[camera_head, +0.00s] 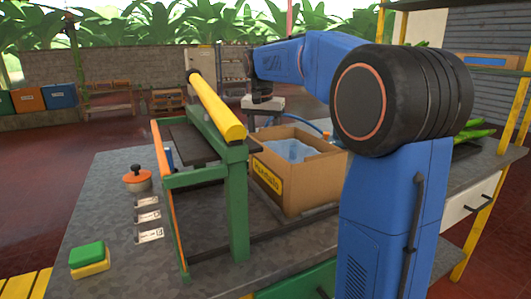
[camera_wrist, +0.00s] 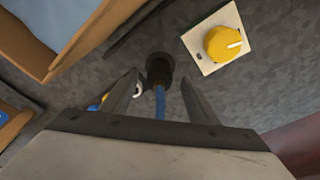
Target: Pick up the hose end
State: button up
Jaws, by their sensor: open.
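The hose end (camera_wrist: 159,66) is a dark round fitting in the wrist view, with a blue hose (camera_wrist: 160,103) running from it toward the camera. My gripper (camera_wrist: 161,79) is open, with one finger on each side of the hose end and visible gaps between. I cannot tell how far above or below the fingertips it lies.
The cardboard box (camera_head: 316,182) with blue lining stands near; its edge (camera_wrist: 50,74) shows at upper left in the wrist view. A yellow knob (camera_wrist: 223,44) on a pale plate lies right of the hose end. A green frame with a yellow roller (camera_head: 214,106) stands left of the box.

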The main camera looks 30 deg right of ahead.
jog(key=shift+w+d+f, duration=0.1)
jog(key=shift+d+f, duration=0.05)
jog(key=shift+f, duration=0.65)
jog(key=shift+w+d+f, duration=0.1)
jog(key=shift+f, duration=0.7)
jog(key=c, duration=1.3)
